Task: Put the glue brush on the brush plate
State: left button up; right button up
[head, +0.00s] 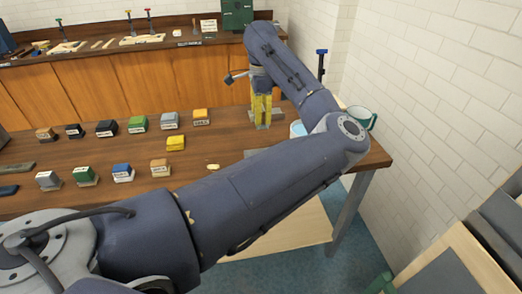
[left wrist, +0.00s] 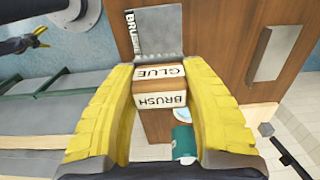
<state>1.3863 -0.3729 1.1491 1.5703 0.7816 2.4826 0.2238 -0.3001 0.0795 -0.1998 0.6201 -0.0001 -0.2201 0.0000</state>
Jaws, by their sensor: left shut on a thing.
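The glue brush is a small wooden block with white labels reading GLUE and BRUSH (left wrist: 160,88) in the left wrist view. My left gripper (head: 262,120) is shut on it, with a yellow finger on each side. In the head view the gripper points down at the right part of the table, and the brush cannot be made out there. The brush plate (left wrist: 168,30) is a grey square with BRUSH lettering, seen just past the block. Part of it may be hidden behind the block; contact cannot be judged. My right gripper (left wrist: 38,38) shows small at the upper left.
A green mug (head: 360,117) and a blue-white cup (head: 298,129) stand at the right edge. A grey bar (left wrist: 277,52) lies beside the plate.

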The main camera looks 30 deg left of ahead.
pick_arm(q)
notch_tip(320, 180, down, 14)
jog(key=shift+f, duration=0.2)
dwell(0.4)
jog(key=shift+f, duration=0.2)
jog(key=o, duration=1.1)
jog(key=shift+r, duration=0.1)
notch_tip(320, 180, up, 12)
jog(key=shift+r, duration=0.15)
